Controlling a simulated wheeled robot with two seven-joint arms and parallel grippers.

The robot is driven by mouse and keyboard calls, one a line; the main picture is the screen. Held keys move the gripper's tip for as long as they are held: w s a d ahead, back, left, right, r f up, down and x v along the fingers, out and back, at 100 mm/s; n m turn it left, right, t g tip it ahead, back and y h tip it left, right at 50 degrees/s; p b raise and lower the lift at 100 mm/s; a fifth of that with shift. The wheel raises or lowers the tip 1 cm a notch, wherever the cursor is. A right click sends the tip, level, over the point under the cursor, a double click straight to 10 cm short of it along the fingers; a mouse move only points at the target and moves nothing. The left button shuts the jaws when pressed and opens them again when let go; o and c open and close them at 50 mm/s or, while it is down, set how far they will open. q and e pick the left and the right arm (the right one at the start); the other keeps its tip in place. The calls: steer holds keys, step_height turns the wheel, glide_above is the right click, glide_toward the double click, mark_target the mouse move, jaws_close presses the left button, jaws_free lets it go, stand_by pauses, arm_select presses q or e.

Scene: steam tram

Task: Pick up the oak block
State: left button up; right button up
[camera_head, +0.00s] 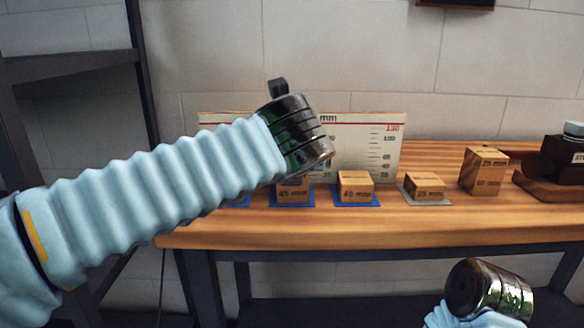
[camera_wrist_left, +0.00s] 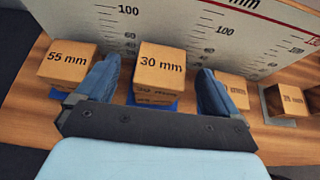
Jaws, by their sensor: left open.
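Several wooden blocks stand in a row on a bench; I cannot tell by look which is the oak one. My left gripper (camera_wrist_left: 158,68) is open in the left wrist view. A block marked 30 mm (camera_wrist_left: 161,67) shows between its fingers, beyond the tips, with no contact visible. A block marked 55 mm (camera_wrist_left: 66,66) is left of it. In the head view the left arm hides the left gripper's fingers and part of the row. A block marked 40 mm (camera_head: 355,187), a lower block (camera_head: 425,187) and a tall block (camera_head: 484,171) show to the right.
A white scale board (camera_head: 370,145) stands upright behind the blocks. Blue and grey pads lie under some of them. A dark object on a wooden base (camera_head: 550,190) is at the bench's right end. A dark shelf frame (camera_head: 70,68) stands at the left. The front bench strip (camera_head: 400,230) is clear.

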arm_select(q)
steer(key=x, duration=0.3)
steer(key=shift+w+d+f, duration=0.1)
steer(key=shift+w, duration=0.25)
steer(key=shift+c, duration=0.3)
steer(key=c, duration=1)
